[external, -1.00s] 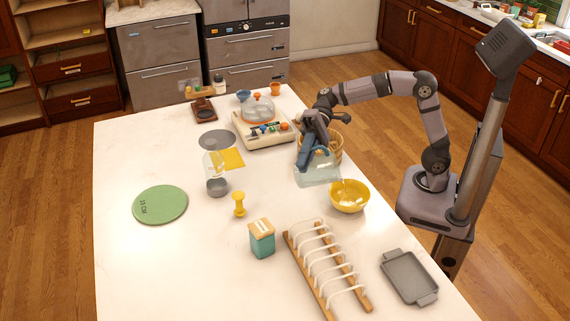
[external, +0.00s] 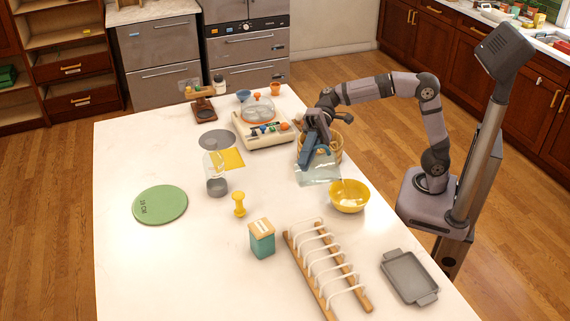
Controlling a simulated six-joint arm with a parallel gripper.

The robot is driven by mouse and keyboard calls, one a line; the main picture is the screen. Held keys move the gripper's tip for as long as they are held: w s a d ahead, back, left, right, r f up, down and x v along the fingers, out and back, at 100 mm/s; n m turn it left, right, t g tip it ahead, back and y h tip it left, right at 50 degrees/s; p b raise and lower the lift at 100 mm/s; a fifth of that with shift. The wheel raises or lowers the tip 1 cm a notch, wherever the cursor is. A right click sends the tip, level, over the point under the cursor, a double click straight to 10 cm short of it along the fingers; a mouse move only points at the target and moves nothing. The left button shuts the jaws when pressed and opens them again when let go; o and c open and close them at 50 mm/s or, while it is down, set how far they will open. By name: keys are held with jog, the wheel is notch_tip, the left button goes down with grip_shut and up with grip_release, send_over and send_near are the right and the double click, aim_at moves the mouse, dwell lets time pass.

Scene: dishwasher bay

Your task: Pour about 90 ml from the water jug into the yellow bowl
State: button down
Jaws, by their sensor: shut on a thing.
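The water jug (external: 317,173) is clear with a blue handle (external: 309,152). It is tilted toward the right, with its mouth beside the yellow bowl. My gripper (external: 316,134) is shut on the handle and holds the jug up; the fingertips are hard to make out. The yellow bowl (external: 350,201) stands upright on the counter, just right of and below the jug. A thin pale streak shows between the jug's lip and the bowl; the water level in the bowl cannot be read.
A woven basket (external: 334,149) stands right behind the jug. A wooden rack with white loops (external: 297,268) and a grey tray (external: 409,276) are in front of the bowl. The counter's left front is clear.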

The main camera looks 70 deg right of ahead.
aim_at(296, 175)
jog(key=shift+s+d+r+n+t+b, duration=0.2)
jog(key=shift+s+b, duration=0.3)
jog(key=shift+b, duration=0.35)
jog(key=shift+s+d+r+n+t+b, duration=0.1)
jog(key=shift+s+d+r+n+b, duration=0.15)
jog(key=shift+s+b, duration=0.4)
jog(key=shift+w+a+r+p, duration=0.25)
jog(key=shift+w+p, duration=0.3)
jog(key=shift+p, duration=0.4)
jog(key=w+f+m+p, duration=0.1)
jog(key=f+p, duration=0.1)
jog(key=p, duration=0.1)
jog(key=w+a+f+m+g+h+p, duration=0.1)
jog(key=w+p, duration=0.1)
jog(key=p, duration=0.1)
jog(key=shift+w+f+m+p, duration=0.1)
jog(key=shift+f+m+p, duration=0.25)
jog(key=shift+f, duration=0.05)
jog(key=shift+f+g, duration=0.4)
jog(key=shift+f, duration=0.05)
jog(key=shift+w+a, duration=0.1)
jog(key=shift+w+f+m+p, duration=0.2)
jog(key=shift+f+m+p, duration=0.2)
jog(key=shift+p, duration=0.45)
jog(key=shift+w+a+f+g+p, duration=0.15)
jog(key=shift+f+g+p, duration=0.15)
jog(key=shift+f+p, duration=0.25)
jog(key=shift+f, duration=0.1)
